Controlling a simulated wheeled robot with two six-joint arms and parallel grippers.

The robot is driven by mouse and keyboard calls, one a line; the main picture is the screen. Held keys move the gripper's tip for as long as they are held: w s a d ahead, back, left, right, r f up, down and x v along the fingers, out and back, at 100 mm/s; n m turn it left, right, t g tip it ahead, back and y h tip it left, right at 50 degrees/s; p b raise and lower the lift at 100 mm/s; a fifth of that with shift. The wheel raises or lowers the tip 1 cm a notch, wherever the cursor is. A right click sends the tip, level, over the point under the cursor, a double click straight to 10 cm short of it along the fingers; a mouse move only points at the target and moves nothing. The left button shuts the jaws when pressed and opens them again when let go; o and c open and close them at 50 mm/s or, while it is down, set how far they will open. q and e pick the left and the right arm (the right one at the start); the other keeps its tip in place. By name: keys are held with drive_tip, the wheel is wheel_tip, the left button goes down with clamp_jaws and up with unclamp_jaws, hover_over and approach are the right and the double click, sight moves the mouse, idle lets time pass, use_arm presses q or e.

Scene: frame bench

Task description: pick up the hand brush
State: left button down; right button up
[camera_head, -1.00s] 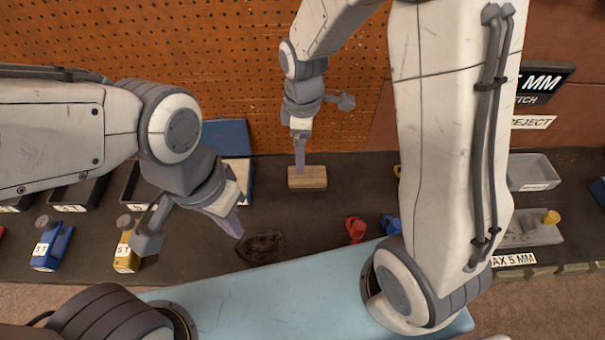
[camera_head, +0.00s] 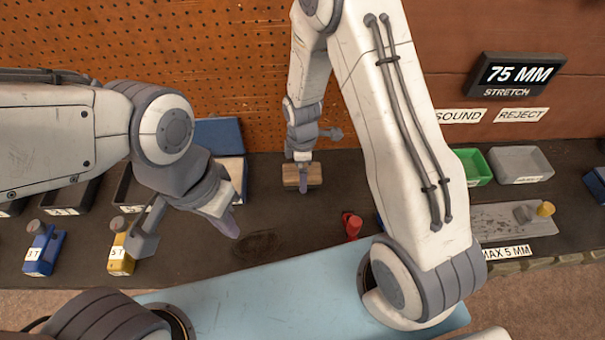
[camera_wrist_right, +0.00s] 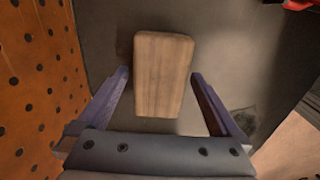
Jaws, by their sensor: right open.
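The hand brush (camera_head: 315,174) shows as a pale wooden block on the dark bench top near the pegboard; no bristles are visible. In the right wrist view the brush (camera_wrist_right: 163,85) lies ahead, its near end reaching between the fingertips. My right gripper (camera_wrist_right: 160,77) is open, with one purple finger on each side and visible gaps to the wood. In the head view my right gripper (camera_head: 303,182) hangs right at the brush and covers part of it. My left gripper (camera_head: 226,222) is empty above the bench, left of and nearer than the brush; its finger gap is unclear.
A blue clamp-like item (camera_head: 43,250) and a yellow one (camera_head: 121,250) stand at the left. A red item (camera_head: 352,226) stands right of the brush. A green bin (camera_head: 474,166) and grey bin (camera_head: 520,164) are at the right. A blue-covered box (camera_head: 219,133) stands behind my left gripper.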

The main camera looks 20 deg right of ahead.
drive_tip(key=shift+f, duration=0.3)
drive_tip(key=c, duration=1.4)
drive_tip(key=shift+c, duration=0.2)
drive_tip(key=shift+r, duration=0.15)
wheel_tip(320, 180, up, 4)
drive_tip(key=shift+w+r+b, duration=0.1)
drive_tip(key=shift+b, duration=0.2)
drive_tip(key=s+d+r, duration=0.5)
drive_tip(key=s+r, duration=0.1)
drive_tip(key=s, duration=0.4)
drive_tip(key=shift+s+r+b, duration=0.3)
drive_tip(key=shift+s+b, duration=0.05)
drive_tip(key=shift+b, duration=0.1)
